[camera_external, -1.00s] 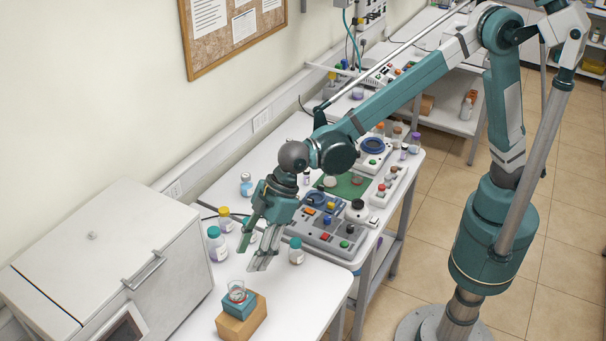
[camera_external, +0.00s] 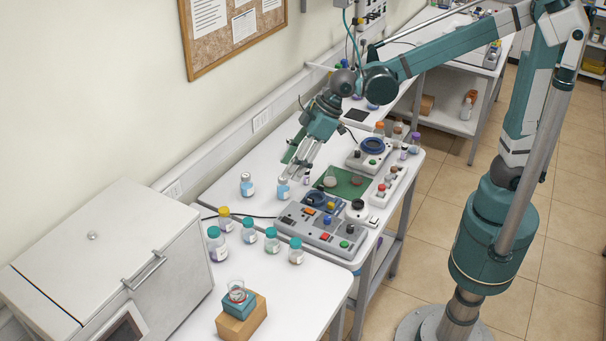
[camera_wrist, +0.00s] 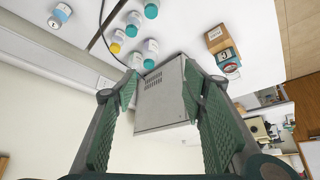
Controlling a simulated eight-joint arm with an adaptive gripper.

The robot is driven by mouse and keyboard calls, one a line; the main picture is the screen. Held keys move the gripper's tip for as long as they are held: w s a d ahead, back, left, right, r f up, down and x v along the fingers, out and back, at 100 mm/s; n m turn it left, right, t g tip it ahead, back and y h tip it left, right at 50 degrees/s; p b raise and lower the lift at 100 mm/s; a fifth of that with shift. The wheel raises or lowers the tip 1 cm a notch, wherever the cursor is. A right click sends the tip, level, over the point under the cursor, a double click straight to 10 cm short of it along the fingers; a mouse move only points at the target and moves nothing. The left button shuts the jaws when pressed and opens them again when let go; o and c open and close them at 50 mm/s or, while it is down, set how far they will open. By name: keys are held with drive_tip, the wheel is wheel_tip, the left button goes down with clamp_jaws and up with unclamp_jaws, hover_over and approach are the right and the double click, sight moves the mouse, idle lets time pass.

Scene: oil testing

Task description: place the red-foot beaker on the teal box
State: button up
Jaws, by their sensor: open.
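The red-foot beaker (camera_external: 237,290), a small clear glass with a red ring at its base, stands upright on the teal box (camera_external: 240,307). The teal box lies on a larger tan block (camera_external: 243,322) at the near end of the white table. In the wrist view the beaker (camera_wrist: 230,67) and teal box (camera_wrist: 223,55) show at the upper right, beside the tan block (camera_wrist: 216,37). My gripper (camera_external: 294,166) is open and empty, well behind the beaker and apart from it. Its spread fingers (camera_wrist: 160,87) frame the grey cabinet in the wrist view.
A large white-grey cabinet (camera_external: 110,260) stands left of the beaker. Several capped bottles (camera_external: 250,231) stand behind it. A grey control panel (camera_external: 320,230), a green mat (camera_external: 350,184) and smaller devices fill the table further back. The tabletop (camera_external: 310,295) right of the tan block is clear.

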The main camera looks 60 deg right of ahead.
drive_tip(key=s+d+r+m+t+h, duration=0.1)
drive_tip(key=s+d+m, duration=0.15)
drive_tip(key=d, duration=0.95)
drive_tip(key=s+d+r+m+t+h, duration=0.1)
drive_tip(key=s+d+m, duration=0.15)
drive_tip(key=d, duration=1.05)
drive_tip(key=s+d+f+m+h, duration=0.1)
drive_tip(key=s+d+f+m, duration=0.1)
drive_tip(key=s+d, duration=0.6)
drive_tip(key=s+d+f+m+h, duration=0.1)
drive_tip(key=s+d+f, duration=0.3)
drive_tip(key=s+d, duration=0.4)
drive_tip(key=d+m, duration=0.1)
drive_tip(key=d, duration=0.3)
drive_tip(key=shift+d+t, duration=0.35)
drive_tip(key=shift+t, duration=0.05)
drive_tip(key=shift+f, duration=0.25)
